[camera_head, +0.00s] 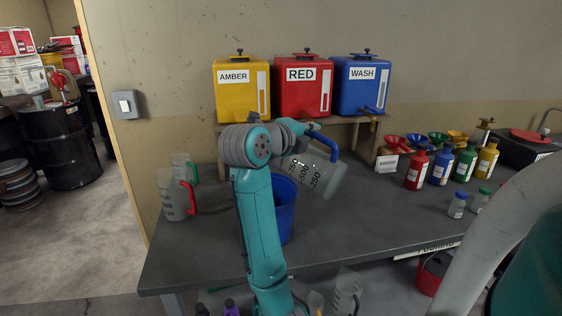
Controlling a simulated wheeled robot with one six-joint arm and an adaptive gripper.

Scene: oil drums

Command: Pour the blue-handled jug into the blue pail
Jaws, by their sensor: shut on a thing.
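The clear jug (318,176) with the blue handle (326,140) is in the air above the bench. It is tipped far over, its base to the right and its mouth end to the left, with marks 750, 500 and 250 on its side. My gripper (311,132) is shut on the blue handle from the left; its fingertips are hard to make out. The blue pail (286,212) stands on the bench below the jug's mouth end, partly hidden behind my arm. The jug's lip is hard to make out, and I see no clear stream.
Jugs with red (176,194) and green (194,170) handles stand at left. Amber (240,92), red (300,90) and blue (359,88) tanks sit on a shelf behind. Bottles (440,165) and funnels (395,142) stand right.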

